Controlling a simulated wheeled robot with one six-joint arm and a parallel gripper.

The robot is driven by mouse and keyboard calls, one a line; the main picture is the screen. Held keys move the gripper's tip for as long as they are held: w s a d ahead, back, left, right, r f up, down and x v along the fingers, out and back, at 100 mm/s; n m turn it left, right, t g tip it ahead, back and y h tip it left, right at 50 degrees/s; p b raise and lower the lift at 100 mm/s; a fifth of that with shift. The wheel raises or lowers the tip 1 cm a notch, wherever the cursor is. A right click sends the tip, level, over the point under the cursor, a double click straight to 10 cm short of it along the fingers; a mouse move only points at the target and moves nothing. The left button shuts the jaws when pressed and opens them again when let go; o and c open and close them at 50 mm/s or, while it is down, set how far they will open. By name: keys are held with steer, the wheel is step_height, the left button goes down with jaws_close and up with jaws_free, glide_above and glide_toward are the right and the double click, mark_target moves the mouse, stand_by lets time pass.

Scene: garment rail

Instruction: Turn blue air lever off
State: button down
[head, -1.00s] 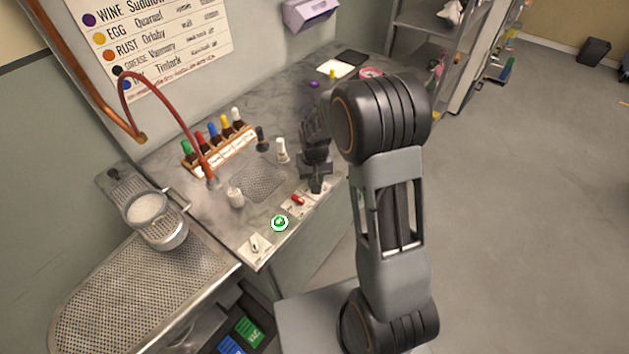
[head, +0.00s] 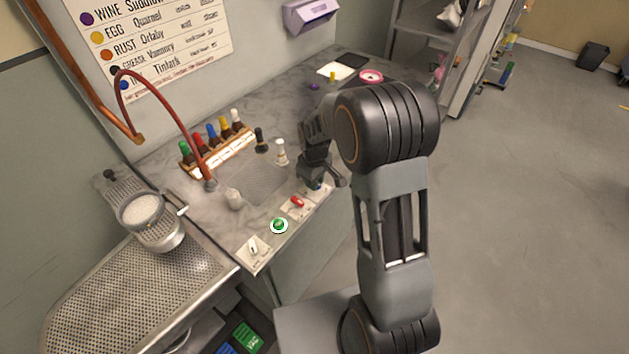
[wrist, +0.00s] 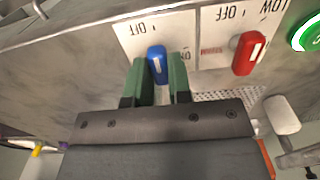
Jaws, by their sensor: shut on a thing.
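The blue air lever (wrist: 157,66) is on a white plate (wrist: 127,35) in the wrist view. The lever has a white line and leans slightly. My gripper (wrist: 160,74) has its green fingers on both sides of the lever and is shut on it. In the head view my gripper (head: 317,183) is at the counter's front edge, beyond the red lever, and the blue lever is mostly hidden by it.
A red lever (wrist: 249,53) is close beside the blue one, with a round green button (wrist: 307,36) beyond. In the head view, a white switch (head: 253,247) is nearer. Bottles (head: 281,152) and a rack (head: 218,150) stand behind on the counter.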

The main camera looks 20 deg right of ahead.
mark_target(317, 194)
stand_by(0.6)
steer(key=c, duration=1)
jaws_free()
steer(key=shift+c, duration=0.2)
step_height(317, 194, up, 14)
steer(key=s+r+m+t, duration=0.1)
steer(key=s+m+t, duration=0.3)
steer(key=s, duration=1.3)
steer(key=m, duration=0.3)
steer(key=shift+s+d+r, duration=0.2)
steer(key=shift+s, duration=0.05)
